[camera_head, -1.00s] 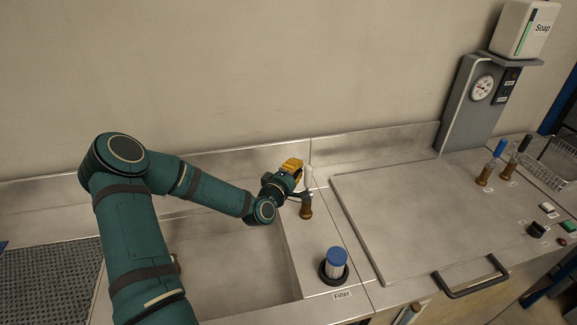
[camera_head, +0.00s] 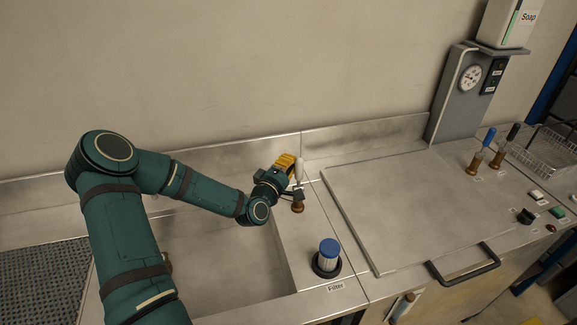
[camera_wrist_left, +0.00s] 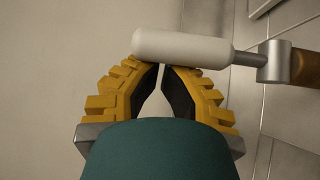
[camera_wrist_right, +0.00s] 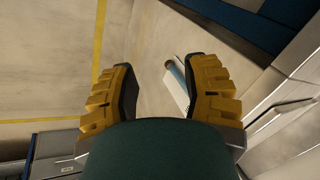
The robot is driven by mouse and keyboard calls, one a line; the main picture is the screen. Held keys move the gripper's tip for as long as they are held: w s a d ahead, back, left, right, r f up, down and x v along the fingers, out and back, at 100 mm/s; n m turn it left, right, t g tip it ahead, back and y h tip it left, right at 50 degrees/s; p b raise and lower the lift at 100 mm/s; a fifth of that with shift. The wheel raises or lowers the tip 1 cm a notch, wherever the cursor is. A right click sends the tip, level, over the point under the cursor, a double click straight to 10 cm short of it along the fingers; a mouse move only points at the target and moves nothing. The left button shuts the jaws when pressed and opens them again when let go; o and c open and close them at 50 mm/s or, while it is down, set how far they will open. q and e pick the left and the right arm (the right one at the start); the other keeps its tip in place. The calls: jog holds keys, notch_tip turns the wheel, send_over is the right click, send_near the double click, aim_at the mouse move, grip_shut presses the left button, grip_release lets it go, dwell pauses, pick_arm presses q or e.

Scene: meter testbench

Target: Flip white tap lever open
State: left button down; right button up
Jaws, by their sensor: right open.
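The white tap lever (camera_head: 299,170) stands roughly upright on its brown tap body (camera_head: 298,206), on the strip right of the sink. In the left wrist view the lever (camera_wrist_left: 180,47) lies across the picture just past my fingertips; I cannot tell whether they touch it. Its metal joint (camera_wrist_left: 274,61) and brown body (camera_wrist_left: 305,67) show at the right. My left gripper (camera_head: 288,163) is beside the lever on its left. In the left wrist view its yellow fingers (camera_wrist_left: 161,68) have their tips almost together, with nothing between them. My right gripper (camera_wrist_right: 160,75) is open; it shows only in its wrist view.
A blue-capped filter (camera_head: 328,258) stands in front of the tap. The sink (camera_head: 215,255) lies left, under my left arm. A bare raised metal panel (camera_head: 400,205) lies right. Blue (camera_head: 488,137) and black (camera_head: 513,131) levers stand farther right, near a wire basket (camera_head: 543,150).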

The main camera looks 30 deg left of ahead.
aim_at(298, 168)
pick_arm(q)
jog(key=s+d+m+t+b, duration=0.1)
jog(key=b, duration=0.2)
jog(key=s+d+m+t+h+b, duration=0.1)
jog(key=m+b, duration=0.1)
jog(key=b, duration=0.1)
jog(key=d+f+m+t+b, duration=0.1)
jog(key=t+b, duration=0.1)
jog(key=b, duration=0.1)
jog(key=shift+s+d+m+h, duration=0.2)
jog(key=shift+s+m+h, duration=0.1)
jog(key=shift+s+m, duration=0.1)
jog(key=shift+s+d+b, duration=0.2)
jog(key=shift+b, duration=0.3)
jog(key=s+d+f+b, duration=0.2)
jog(key=shift+s+d+b, duration=0.15)
jog(key=shift+d+b, duration=0.15)
jog(key=shift+d, duration=0.05)
pick_arm(e)
notch_tip(298, 168, down, 13)
jog(key=s+d, duration=0.1)
jog(key=s, duration=0.1)
jog(key=shift+s+g, duration=0.3)
pick_arm(q)
jog(key=shift+s+d+f, duration=0.1)
jog(key=shift+f, duration=0.05)
